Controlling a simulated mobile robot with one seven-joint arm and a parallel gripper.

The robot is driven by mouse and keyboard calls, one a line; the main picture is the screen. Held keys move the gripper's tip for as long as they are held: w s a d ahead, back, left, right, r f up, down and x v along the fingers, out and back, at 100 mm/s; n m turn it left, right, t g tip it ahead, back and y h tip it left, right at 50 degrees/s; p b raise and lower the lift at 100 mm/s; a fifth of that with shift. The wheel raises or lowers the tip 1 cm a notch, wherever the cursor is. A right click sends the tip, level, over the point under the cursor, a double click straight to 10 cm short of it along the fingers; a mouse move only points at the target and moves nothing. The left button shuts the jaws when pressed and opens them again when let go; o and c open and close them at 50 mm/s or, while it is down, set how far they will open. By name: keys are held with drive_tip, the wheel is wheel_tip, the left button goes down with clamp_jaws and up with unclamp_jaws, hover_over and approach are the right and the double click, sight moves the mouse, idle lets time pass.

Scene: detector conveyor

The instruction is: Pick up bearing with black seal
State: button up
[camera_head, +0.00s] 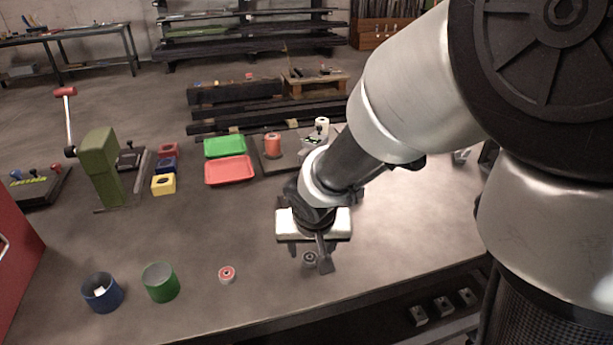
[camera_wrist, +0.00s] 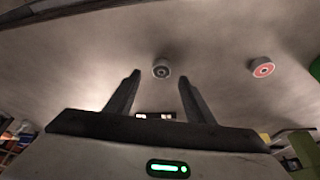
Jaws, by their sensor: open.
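The bearing with a black seal (camera_wrist: 161,69) lies on the grey table in the wrist view, just beyond and between my fingertips. In the head view the same bearing (camera_head: 309,258) is beside a finger of my gripper and partly covered by it. My gripper (camera_wrist: 159,80) is open and empty, with its two dark fingers spread apart. In the head view my gripper (camera_head: 307,258) points down near the front of the table. A second bearing with a red seal (camera_head: 227,274) lies to the left, and it shows at the right in the wrist view (camera_wrist: 262,67).
A green cup (camera_head: 161,283) and a blue cup (camera_head: 102,293) stand at the front left. Behind are a red tray (camera_head: 229,170), a green tray (camera_head: 224,146) and a green press (camera_head: 102,165). The table's front edge is close; the table around the bearings is clear.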

sight(310, 256)
drive_tip(key=x, duration=0.4)
drive_tip(key=shift+s+a+b, duration=0.1)
drive_tip(key=shift+a+b, duration=0.05)
drive_tip(key=shift+b, duration=0.2)
drive_tip(key=shift+r, duration=0.1)
drive_tip(key=c, duration=1.2)
